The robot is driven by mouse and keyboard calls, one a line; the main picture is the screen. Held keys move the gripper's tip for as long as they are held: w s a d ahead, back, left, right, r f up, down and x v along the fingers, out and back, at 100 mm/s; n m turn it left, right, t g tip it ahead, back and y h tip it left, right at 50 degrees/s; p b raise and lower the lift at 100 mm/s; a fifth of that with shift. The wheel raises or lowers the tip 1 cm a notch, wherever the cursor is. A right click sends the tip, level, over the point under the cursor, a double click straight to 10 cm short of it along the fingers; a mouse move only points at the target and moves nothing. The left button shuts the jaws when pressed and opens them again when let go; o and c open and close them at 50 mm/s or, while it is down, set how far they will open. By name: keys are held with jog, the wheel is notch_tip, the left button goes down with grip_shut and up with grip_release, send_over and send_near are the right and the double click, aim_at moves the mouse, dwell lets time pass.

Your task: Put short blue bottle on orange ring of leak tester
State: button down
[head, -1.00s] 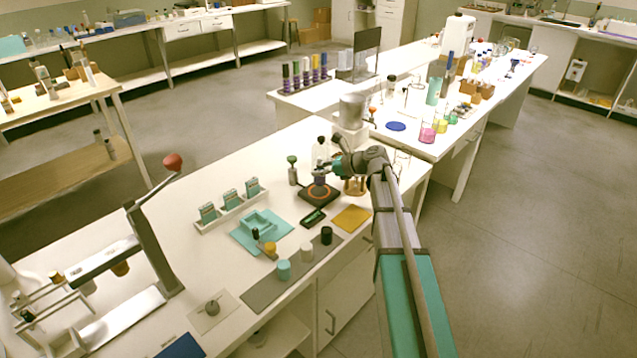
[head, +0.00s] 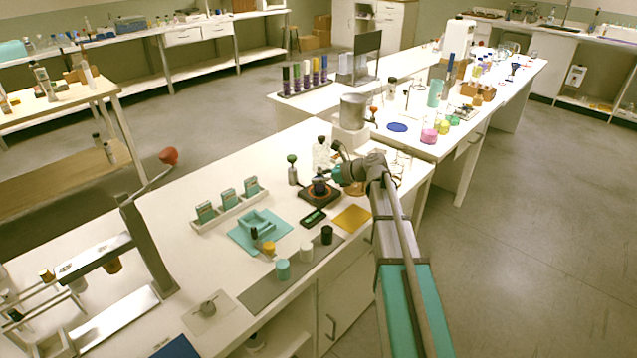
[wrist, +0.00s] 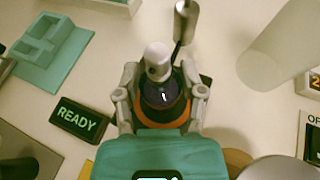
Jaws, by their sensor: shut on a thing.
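The short blue bottle (head: 319,188) is dark blue with a pale rounded cap and stands upright at the leak tester (head: 326,201), a dark flat base. The bottle also shows in the wrist view (wrist: 160,94), seen from above. The orange ring (head: 308,193) shows around the bottle's foot, partly hidden by it. My gripper (wrist: 160,102) is shut on the bottle, one finger at each side. In the head view my gripper (head: 332,177) reaches in from the right. I cannot tell whether the bottle's bottom touches the ring.
A READY display (wrist: 78,120) lies beside the tester. A metal rod-like piece (wrist: 185,20) and a pale cylinder (wrist: 280,55) stand close behind the bottle. A teal tray (head: 240,236) and a yellow mat (head: 352,218) lie nearby, with several small jars in front.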

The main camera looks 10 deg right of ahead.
jog(key=shift+f, duration=0.1)
dwell(0.3)
jog(key=shift+f, duration=0.15)
jog(key=shift+c, duration=0.9)
grip_release()
jog(key=shift+r, duration=0.2)
jog(key=shift+d+r, duration=0.1)
jog(key=p+v, duration=0.4)
jog(key=v, duration=0.7)
jog(key=shift+s+d+p, duration=0.25)
jog(key=shift+d+p, duration=0.05)
jog(key=shift+d, duration=0.05)
